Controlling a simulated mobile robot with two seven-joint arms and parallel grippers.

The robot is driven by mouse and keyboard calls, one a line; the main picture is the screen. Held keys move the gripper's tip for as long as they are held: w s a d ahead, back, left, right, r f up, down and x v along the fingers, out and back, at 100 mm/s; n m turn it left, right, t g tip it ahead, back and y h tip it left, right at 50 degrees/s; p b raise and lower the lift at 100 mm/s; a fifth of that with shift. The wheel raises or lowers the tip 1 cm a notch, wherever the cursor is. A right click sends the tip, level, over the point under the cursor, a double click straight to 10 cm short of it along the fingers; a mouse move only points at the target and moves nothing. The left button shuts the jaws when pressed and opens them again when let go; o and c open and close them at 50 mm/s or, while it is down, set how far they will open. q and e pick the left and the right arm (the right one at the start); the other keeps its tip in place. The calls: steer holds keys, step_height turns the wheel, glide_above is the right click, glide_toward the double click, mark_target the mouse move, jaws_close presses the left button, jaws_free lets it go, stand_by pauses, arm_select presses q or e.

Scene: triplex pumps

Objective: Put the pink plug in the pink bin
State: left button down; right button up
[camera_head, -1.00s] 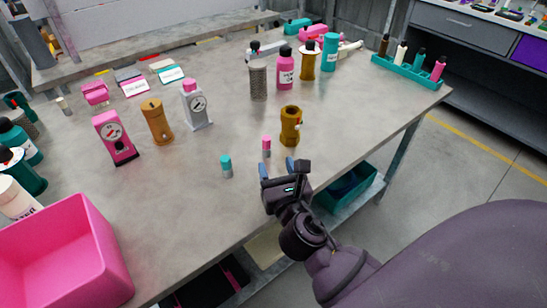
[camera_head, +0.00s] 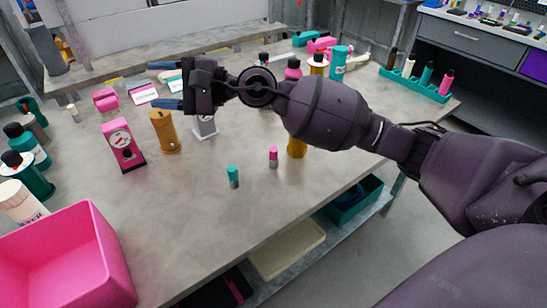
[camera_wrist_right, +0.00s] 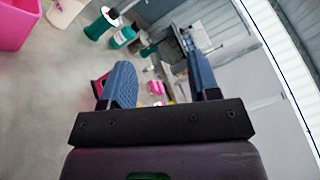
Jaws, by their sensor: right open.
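The pink plug (camera_head: 273,157) is a small upright cylinder with a pink top. It stands on the grey table between a small teal plug (camera_head: 233,177) and a mustard cylinder. The pink bin (camera_head: 112,262) is at the near left of the table, and its corner shows in the right wrist view (camera_wrist_right: 14,24). My right gripper (camera_head: 160,86) is open and empty, raised above the back left of the table, well left of the plug. Its spread fingers show in the right wrist view (camera_wrist_right: 160,82). My left gripper is out of view.
My right arm crosses above the table and hides part of it. A pink box with a dial (camera_head: 122,146) and a brown cylinder (camera_head: 165,133) stand below the gripper. Teal bottles (camera_head: 27,146) stand at the left edge. The table front between plug and bin is clear.

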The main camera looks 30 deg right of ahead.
steer(key=w+d+f+n+g+h, duration=0.1)
steer(key=w+d+f+g+h, duration=0.15)
steer(key=d+f+h, duration=0.2)
steer(key=m+g+h, duration=0.5)
steer(key=g+h, duration=0.1)
steer(key=h, duration=0.6)
glide_above(273, 149)
steer(key=f, duration=0.9)
steer(key=shift+w+a+f, duration=0.2)
steer(key=shift+w+a, duration=0.15)
steer(key=shift+s+d+m+g, duration=0.25)
steer(key=shift+m+g, duration=0.1)
steer(key=shift+m, duration=0.15)
steer(key=shift+f, duration=0.35)
step_height(273, 149, down, 5)
steer(key=shift+r+b, duration=0.2)
steer(key=shift+b, duration=0.2)
steer(key=shift+f, duration=0.7)
step_height(273, 149, down, 4)
steer(key=shift+s+d+r+b, duration=0.15)
steer(key=shift+r+b, duration=0.1)
steer(key=shift+b, duration=0.15)
steer(key=shift+f, duration=0.4)
steer(key=shift+r, duration=0.1)
